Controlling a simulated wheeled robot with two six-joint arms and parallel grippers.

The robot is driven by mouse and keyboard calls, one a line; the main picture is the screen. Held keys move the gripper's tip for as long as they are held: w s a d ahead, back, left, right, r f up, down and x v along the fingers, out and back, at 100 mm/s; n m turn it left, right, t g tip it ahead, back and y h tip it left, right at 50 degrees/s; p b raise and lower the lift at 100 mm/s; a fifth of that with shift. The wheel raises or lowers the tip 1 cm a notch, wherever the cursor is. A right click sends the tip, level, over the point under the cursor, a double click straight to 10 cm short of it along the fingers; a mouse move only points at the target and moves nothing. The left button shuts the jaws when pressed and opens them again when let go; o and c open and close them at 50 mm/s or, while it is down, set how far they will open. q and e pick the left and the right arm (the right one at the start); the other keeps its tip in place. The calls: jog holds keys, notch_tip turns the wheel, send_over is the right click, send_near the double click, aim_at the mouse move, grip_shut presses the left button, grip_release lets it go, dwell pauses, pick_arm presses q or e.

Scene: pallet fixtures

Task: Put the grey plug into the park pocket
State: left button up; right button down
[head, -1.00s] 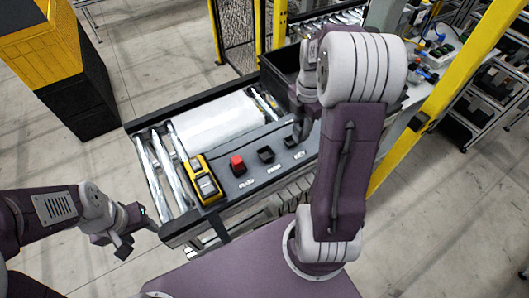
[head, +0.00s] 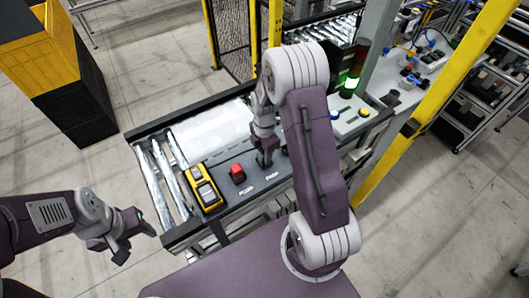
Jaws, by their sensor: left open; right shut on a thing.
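My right gripper (head: 266,158) is low over the dark fixture panel (head: 224,176), right of the red plug (head: 237,173). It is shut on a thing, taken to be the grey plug. The plug is too small and dark to make out between the fingers. The gripper covers the spot of the middle pocket, so I cannot tell whether the plug is above it or inside it. My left gripper (head: 134,240) is open and empty, off the front left of the conveyor.
A yellow handheld device (head: 203,189) lies left of the red plug. A stack light (head: 351,78) glows green beside a button panel (head: 350,115). A yellow post (head: 425,110) stands on the right.

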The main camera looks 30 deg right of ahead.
jog(key=shift+f, duration=0.15)
jog(key=c, duration=1.1)
grip_release()
jog(key=shift+s, duration=0.15)
jog(key=shift+o, duration=0.2)
jog(key=shift+r, duration=0.45)
notch_tip(320, 180, up, 12)
jog(key=f+b, duration=0.1)
jog(key=s+a+f+m, duration=0.2)
jog(key=s+m, duration=0.4)
jog(key=m, duration=0.3)
jog(key=s+a+f+m+t, duration=0.1)
jog(key=s+a+m, duration=0.4)
jog(key=m, duration=0.5)
jog(key=shift+s+a+f, duration=0.25)
jog(key=shift+s+f, duration=0.4)
jog(key=shift+s, duration=0.1)
